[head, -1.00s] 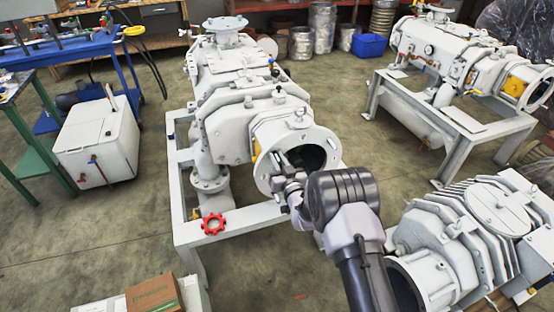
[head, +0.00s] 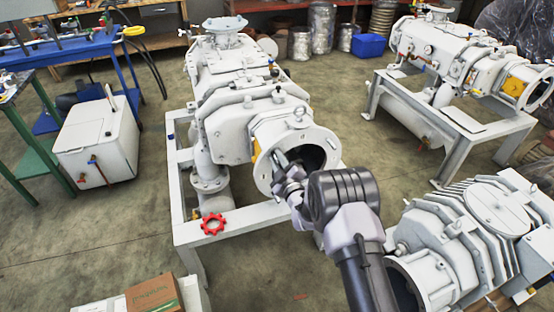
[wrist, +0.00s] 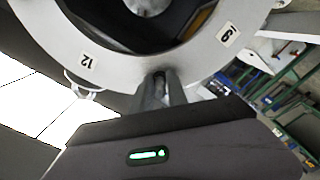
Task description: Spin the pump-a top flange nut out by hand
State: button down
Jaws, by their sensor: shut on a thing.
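The near pump (head: 237,115) is a large white machine on a white frame, with an open round flange (head: 265,172) facing me. The flange ring (wrist: 195,62) also fills the top of the wrist view, with number labels 12 and what looks like 9. My gripper (wrist: 160,78) is shut on a small nut at the ring's edge, between the two labels. The nut is almost wholly hidden between the fingers. In the head view my gripper (head: 280,160) is at the flange's face, left of its dark opening.
A red handwheel (head: 213,224) is on the frame's front left. A finned white machine (head: 470,235) stands close on the right, beside my arm. A second pump (head: 450,55) stands behind it. A cardboard box (head: 155,297) is at the bottom left.

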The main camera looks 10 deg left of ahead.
jog(key=n, duration=0.7)
jog(key=shift+r, duration=0.15)
jog(key=n, duration=0.7)
jog(key=shift+r+n, duration=0.1)
jog(key=shift+n, duration=0.2)
jog(key=n, duration=1.1)
jog(key=shift+a+n, duration=0.1)
jog(key=shift+n, duration=0.2)
jog(key=c, duration=1.3)
grip_release()
